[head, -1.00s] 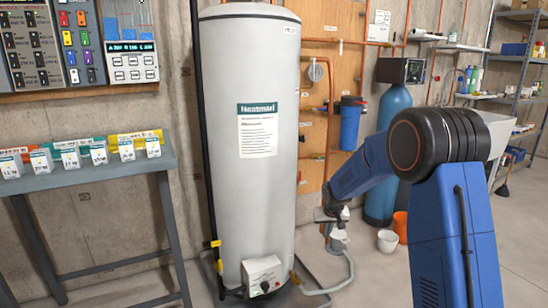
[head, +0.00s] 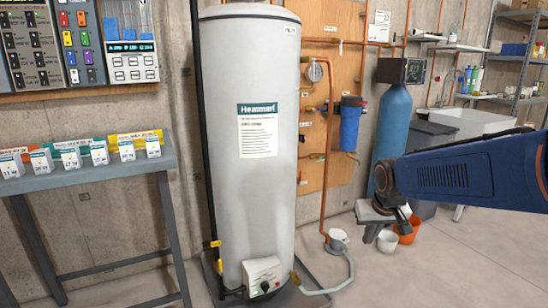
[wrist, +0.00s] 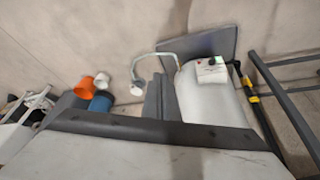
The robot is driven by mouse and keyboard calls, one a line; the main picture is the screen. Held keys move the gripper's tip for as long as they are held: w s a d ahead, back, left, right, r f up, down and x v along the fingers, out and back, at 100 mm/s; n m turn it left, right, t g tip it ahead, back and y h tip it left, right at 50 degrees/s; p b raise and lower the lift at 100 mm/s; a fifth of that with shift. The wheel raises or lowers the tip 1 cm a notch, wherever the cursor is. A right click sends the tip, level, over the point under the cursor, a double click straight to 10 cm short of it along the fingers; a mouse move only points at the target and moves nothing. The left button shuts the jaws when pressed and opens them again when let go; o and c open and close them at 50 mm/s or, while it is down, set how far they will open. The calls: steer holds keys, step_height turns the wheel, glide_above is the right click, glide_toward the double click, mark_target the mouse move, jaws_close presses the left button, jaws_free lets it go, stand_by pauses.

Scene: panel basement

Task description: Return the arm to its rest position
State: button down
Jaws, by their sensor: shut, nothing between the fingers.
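My gripper (head: 372,232) hangs below the end of my blue arm, at the right of the head view, in front of the buckets. It is shut and empty, pointing down. In the wrist view its dark fingers (wrist: 158,98) stand close together at the middle, above the broad dark edge of the gripper body. My arm reaches in from the right edge of the head view, its blue link nearly level. It touches nothing that I can see.
A tall grey water heater (head: 252,180) stands left of my gripper. Behind my gripper are a blue tank (head: 392,125), an orange bucket (head: 408,230) and a white bucket (head: 387,240). A grey bench (head: 85,170) is at left. The floor at front right is clear.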

steer(key=s+d, duration=0.1)
steer(key=s, duration=2.5)
steer(key=shift+d, duration=0.35)
